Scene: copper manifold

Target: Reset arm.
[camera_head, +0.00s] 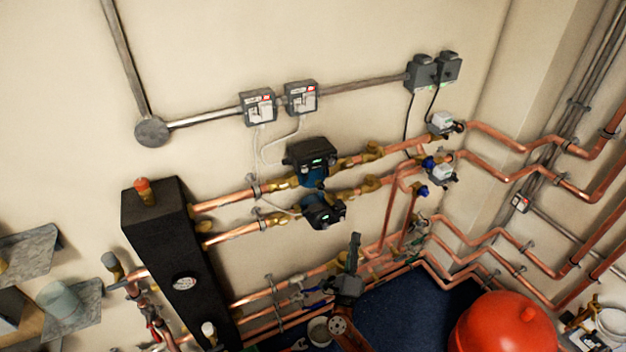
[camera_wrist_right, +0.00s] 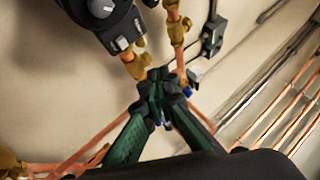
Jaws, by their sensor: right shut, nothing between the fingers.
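My right gripper (camera_head: 354,240) is in the lower middle of the head view, pointing up in front of the copper pipes. In the right wrist view its dark green fingers (camera_wrist_right: 160,82) meet at the tips, shut with nothing seen between them. A dark pump with a grey dial (camera_wrist_right: 106,12) and brass fittings show beyond the fingertips in that view. I cannot tell from these frames whether the fingers touch a pipe. My left gripper is not in view.
Two dark pumps (camera_head: 311,163) (camera_head: 322,211) sit on copper pipes on the wall. A tall black manifold (camera_head: 163,255) stands left, beside grey shelves (camera_head: 28,252). A red tank (camera_head: 503,325) is at lower right. Pipes crowd the corner; the blue floor (camera_head: 405,315) shows bare near the tank.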

